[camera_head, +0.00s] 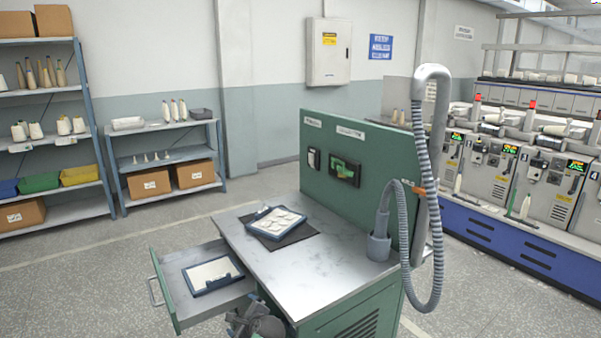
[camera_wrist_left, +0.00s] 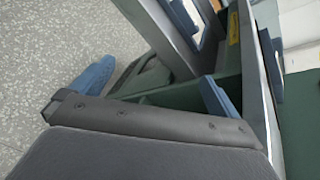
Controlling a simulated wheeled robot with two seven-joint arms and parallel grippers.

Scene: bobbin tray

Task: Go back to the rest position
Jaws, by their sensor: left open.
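My left gripper (camera_head: 252,318) is low at the bottom of the head view, beside the front of the green workbench and just right of its open drawer. In the left wrist view, its two blue-tipped fingers (camera_wrist_left: 152,88) stand wide apart with nothing visible between them. The green drawer (camera_head: 165,292) is pulled out to the left and holds a blue-rimmed tray (camera_head: 216,287) with a pale inside. A second blue-rimmed tray (camera_head: 262,234) with pale pieces lies on a dark mat (camera_head: 299,236) on the bench top. My right gripper is not in view.
The bench top (camera_head: 300,275) is mostly bare near its front. A grey hose (camera_head: 433,200) hangs at the bench's right side, with a holder (camera_head: 379,246) below. Shelves (camera_head: 165,128) stand at the back left, and winding machines (camera_head: 540,170) at the right. Floor is free left of the drawer.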

